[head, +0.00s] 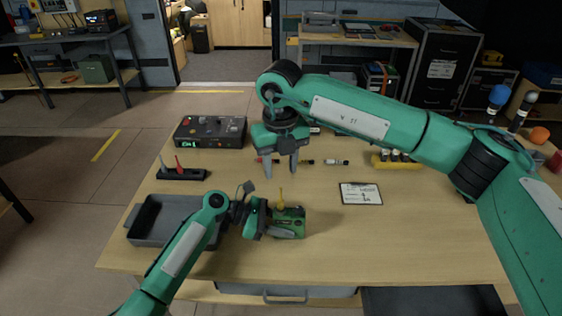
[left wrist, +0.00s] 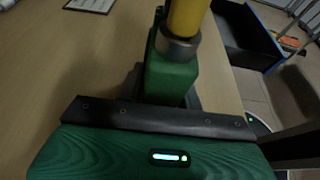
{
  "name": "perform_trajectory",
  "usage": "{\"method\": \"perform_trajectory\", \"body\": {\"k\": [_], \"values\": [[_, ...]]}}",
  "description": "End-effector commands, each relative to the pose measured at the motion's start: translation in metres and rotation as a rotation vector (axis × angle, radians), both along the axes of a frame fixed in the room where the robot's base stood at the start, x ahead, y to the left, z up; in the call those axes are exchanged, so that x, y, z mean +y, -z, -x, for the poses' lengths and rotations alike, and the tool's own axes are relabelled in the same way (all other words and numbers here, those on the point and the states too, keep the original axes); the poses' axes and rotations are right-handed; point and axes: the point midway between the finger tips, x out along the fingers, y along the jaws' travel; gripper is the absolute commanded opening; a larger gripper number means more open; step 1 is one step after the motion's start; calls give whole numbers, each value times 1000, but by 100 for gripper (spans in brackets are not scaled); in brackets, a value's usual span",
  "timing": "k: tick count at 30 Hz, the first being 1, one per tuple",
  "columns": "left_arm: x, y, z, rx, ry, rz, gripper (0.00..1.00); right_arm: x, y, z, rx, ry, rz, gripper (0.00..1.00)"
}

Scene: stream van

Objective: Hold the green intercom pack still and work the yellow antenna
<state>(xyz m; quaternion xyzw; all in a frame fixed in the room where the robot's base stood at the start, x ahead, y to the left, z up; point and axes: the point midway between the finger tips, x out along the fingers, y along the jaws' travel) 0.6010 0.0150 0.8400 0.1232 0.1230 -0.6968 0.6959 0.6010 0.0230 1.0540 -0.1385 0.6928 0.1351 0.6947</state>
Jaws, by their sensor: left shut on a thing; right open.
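The green intercom pack (head: 290,221) sits on the table near its front edge, left of centre. Its yellow antenna (head: 281,194) stands up from the top. My left gripper (head: 270,222) is shut on the pack from its left side. The left wrist view shows the green pack (left wrist: 170,82) close up, with the yellow antenna (left wrist: 187,18) rising from a grey metal collar. My right gripper (head: 281,168) is open and empty, pointing down over the table behind the pack and apart from the antenna. The far side of the pack is hidden.
A grey tray (head: 144,222) lies left of the pack. A dark control box (head: 210,132) and a small black stand with a red stick (head: 181,174) are at the back left. A clipboard (head: 361,194) lies to the right. The front right of the table is clear.

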Motion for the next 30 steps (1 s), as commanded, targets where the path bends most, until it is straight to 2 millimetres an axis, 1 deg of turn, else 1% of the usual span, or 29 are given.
{"method": "perform_trajectory", "body": {"k": [10, 15, 21, 30], "values": [[0, 0, 0, 0, 1, 1, 10, -1, 64, 0, 6, 0, -2, 42], [0, 0, 0, 0, 0, 1, 10, -1, 91, 0, 6, 0, -3, 42], [0, 0, 0, 0, 0, 1, 10, -1, 109, 0, 4, 1, -4, 42], [0, 0, 0, 0, 0, 1, 10, -1, 113, 0, 3, 0, -4, 42]]}}
